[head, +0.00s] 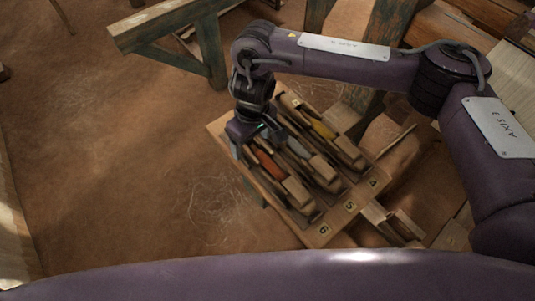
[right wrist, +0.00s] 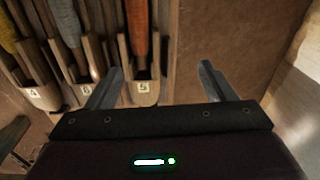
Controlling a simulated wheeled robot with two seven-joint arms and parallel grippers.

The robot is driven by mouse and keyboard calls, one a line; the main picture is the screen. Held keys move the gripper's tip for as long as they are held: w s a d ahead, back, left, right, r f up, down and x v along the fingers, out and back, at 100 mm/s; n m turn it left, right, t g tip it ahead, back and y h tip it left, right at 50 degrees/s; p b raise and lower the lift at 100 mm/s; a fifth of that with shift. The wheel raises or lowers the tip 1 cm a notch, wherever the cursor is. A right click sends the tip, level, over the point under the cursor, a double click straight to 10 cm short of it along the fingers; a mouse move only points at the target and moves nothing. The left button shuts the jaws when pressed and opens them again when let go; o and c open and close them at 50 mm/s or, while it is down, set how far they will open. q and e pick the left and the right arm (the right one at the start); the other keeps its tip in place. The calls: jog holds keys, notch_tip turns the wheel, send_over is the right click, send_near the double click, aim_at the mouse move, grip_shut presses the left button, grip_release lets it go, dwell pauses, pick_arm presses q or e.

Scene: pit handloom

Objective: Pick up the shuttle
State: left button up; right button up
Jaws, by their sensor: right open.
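Shuttles lie side by side in a slotted wooden rack (head: 319,236). One carries orange-red yarn (head: 268,163), one grey yarn (head: 298,147) and one yellow yarn (head: 322,129). My right gripper (head: 250,142) is over the rack's far left end, close to the orange shuttle. In the right wrist view the right gripper (right wrist: 160,70) is open, with nothing between its fingers. There the orange yarn (right wrist: 137,25) is ahead of the left finger, with the grey yarn (right wrist: 68,20) farther left. The gripper partly hides the rack's far end in the head view. My left gripper is not in view.
Numbered labels mark the rack's slots. A worn wooden beam frame (head: 165,28) stands behind the rack, and loom timbers are at the right. The earthen floor (head: 110,160) left of the rack is clear.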

aim_at(261, 154)
jog(key=shift+w+d+r+m+h, duration=0.15)
jog(key=shift+w+d, duration=0.15)
jog(key=shift+d, duration=0.2)
jog(key=shift+w+d+r+m+h, duration=0.15)
jog(key=shift+w+d, duration=0.1)
jog(key=shift+d, duration=0.2)
jog(key=shift+d+f, duration=0.25)
jog(key=shift+d, duration=0.05)
jog(key=shift+s+a+f, duration=0.1)
jog(key=shift+f, duration=1.65)
jog(key=shift+s+f, duration=0.1)
jog(key=shift+f, duration=1.65)
jog(key=c, duration=1.2)
jog(key=shift+c, duration=0.2)
jog(key=shift+w+r, duration=0.1)
jog(key=shift+r, duration=0.4)
notch_tip(261, 154, up, 19)
jog(key=p, duration=0.1)
jog(key=shift+p, duration=0.4)
